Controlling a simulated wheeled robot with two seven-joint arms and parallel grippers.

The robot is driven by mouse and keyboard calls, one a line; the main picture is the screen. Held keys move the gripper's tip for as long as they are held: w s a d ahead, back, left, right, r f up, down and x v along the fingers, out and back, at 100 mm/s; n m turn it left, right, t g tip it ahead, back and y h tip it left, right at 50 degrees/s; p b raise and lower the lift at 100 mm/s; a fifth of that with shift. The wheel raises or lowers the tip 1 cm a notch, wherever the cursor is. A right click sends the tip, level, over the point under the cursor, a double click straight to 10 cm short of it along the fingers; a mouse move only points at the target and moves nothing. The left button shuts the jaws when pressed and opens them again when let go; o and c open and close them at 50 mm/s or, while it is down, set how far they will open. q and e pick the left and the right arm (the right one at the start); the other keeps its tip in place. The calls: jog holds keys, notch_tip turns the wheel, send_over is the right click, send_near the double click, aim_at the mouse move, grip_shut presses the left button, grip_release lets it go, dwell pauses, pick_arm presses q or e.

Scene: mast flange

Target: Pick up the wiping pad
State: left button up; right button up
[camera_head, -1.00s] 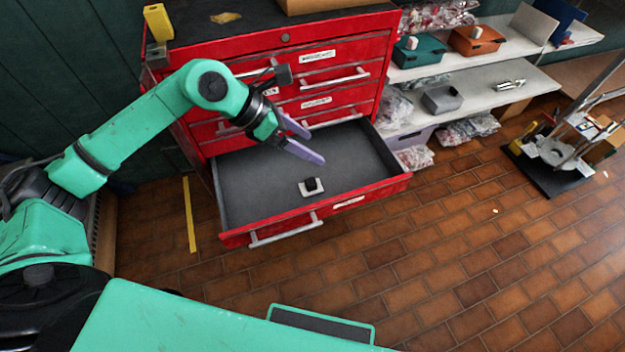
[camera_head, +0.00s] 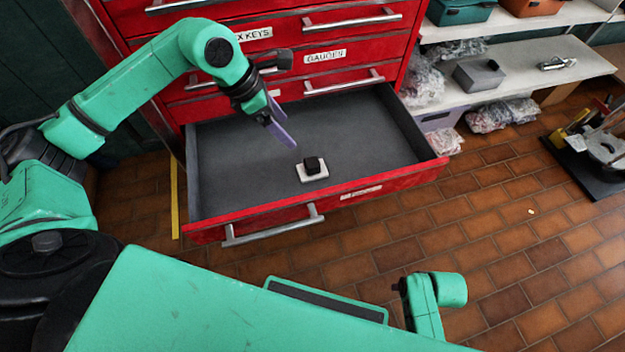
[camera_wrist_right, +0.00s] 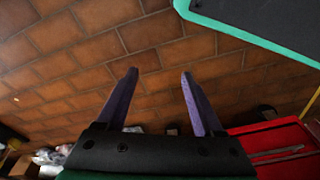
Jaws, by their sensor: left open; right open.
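The wiping pad (camera_head: 312,170) is a small white block with a black knob on top. It lies in the open bottom drawer (camera_head: 240,160) of the red cabinet, near the drawer's front wall. My left gripper (camera_head: 283,130) is open and empty over the drawer, a little behind and left of the pad, apart from it. In the head view my right arm shows at the bottom right, but its fingers do not. In the right wrist view my right gripper (camera_wrist_right: 160,85) is open and empty above the brick floor.
The drawer's front wall and handle (camera_head: 272,227) stick out over the floor. White shelves (camera_head: 505,80) with a grey box (camera_head: 478,75) and plastic bags stand at the right. A black stand (camera_head: 595,165) is on the floor at far right. The floor between is mostly clear.

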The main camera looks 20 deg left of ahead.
pick_arm(q)
jog(key=b, duration=0.2)
send_near(312, 162)
jog(key=b+x, duration=0.1)
jog(key=x, duration=0.9)
jog(key=shift+f+b, duration=0.2)
jog(key=shift+b, duration=0.15)
jog(key=shift+r, duration=0.1)
grip_shut()
pick_arm(e)
notch_tip(312, 162, up, 9)
jog(key=shift+w+a+f, duration=0.2)
jog(key=shift+a, duration=0.25)
